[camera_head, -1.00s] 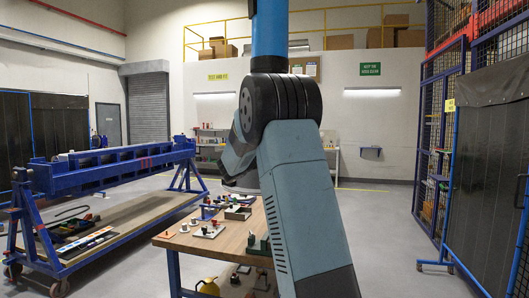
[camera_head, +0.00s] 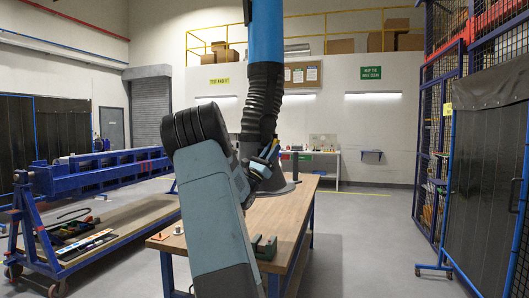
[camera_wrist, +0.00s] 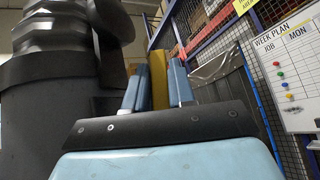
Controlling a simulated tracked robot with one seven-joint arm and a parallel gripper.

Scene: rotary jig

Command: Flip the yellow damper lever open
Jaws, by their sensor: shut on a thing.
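The yellow damper lever (camera_wrist: 159,78) shows in the wrist view as an upright yellow strip between the two blue fingers of my gripper (camera_wrist: 155,90). My gripper is shut on it. In the head view my gripper (camera_head: 268,155) is small and partly hidden by my arm, close to the right side of the extraction duct. The duct has a blue pipe (camera_head: 267,35), black bellows (camera_head: 262,105) and a flared black hood (camera_head: 285,186) above the bench. The duct's dark body (camera_wrist: 50,75) fills the left of the wrist view. The lever's pivot is hidden.
A blue rotary frame (camera_head: 100,172) stands left.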

